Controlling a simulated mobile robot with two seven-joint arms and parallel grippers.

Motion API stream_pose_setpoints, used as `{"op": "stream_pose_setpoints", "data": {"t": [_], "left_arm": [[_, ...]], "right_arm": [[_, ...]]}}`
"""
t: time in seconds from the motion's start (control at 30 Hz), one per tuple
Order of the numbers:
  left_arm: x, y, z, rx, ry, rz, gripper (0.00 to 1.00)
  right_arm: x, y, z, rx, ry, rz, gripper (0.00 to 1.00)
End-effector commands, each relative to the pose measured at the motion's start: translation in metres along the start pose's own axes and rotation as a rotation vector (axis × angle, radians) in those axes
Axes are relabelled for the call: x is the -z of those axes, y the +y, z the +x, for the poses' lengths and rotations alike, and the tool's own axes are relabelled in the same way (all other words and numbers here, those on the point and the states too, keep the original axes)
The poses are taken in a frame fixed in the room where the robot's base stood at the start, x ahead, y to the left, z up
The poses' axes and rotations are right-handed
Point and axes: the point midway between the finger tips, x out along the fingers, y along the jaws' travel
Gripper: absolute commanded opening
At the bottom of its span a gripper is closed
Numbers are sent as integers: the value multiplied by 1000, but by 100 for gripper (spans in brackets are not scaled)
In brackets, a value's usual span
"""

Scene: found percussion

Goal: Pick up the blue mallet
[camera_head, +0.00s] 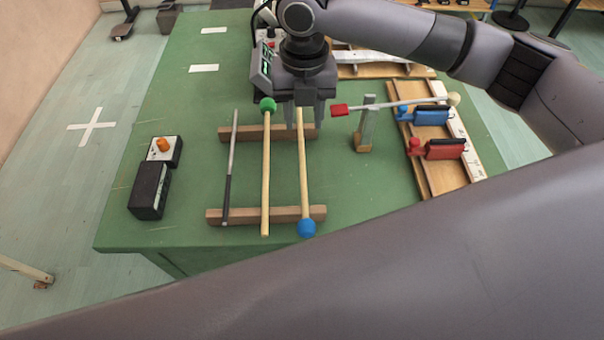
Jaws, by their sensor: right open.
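The blue mallet (303,184) has a pale wooden stick and a round blue head at its near end. It lies across two brown wooden rests (313,213). My right gripper (304,116) comes from the upper right and points down over the far end of the mallet's stick. Its fingers are open, and the stick's far end shows near them. I cannot tell whether they touch it. A green-headed mallet (266,170) lies just left of the blue one, head away from me. My left gripper is not in view.
A thin black-and-grey stick (229,175) lies at the left of the rests. A black box (150,190) and an orange-knobbed box (165,149) stand further left. At right are a pivoted stick on a stand (365,128) and a wooden rack with blue (430,115) and red (444,149) blocks.

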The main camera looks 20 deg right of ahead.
Motion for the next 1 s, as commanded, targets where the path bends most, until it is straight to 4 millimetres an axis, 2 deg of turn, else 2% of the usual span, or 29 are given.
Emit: {"op": "stream_pose_setpoints", "data": {"t": [0.2, 0.3, 0.6, 0.73, 1.0], "left_arm": [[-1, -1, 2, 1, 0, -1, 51], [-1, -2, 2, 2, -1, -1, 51], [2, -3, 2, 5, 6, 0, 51], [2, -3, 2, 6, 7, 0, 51], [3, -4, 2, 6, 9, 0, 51]], "right_arm": [[2, 4, 34, 2, 2, 0, 41], [2, 4, 45, 1, 1, 0, 41], [1, 4, 49, 0, -1, 0, 41], [1, 4, 48, 0, -1, -1, 0], [1, 4, 48, 0, -1, -1, 0]]}}
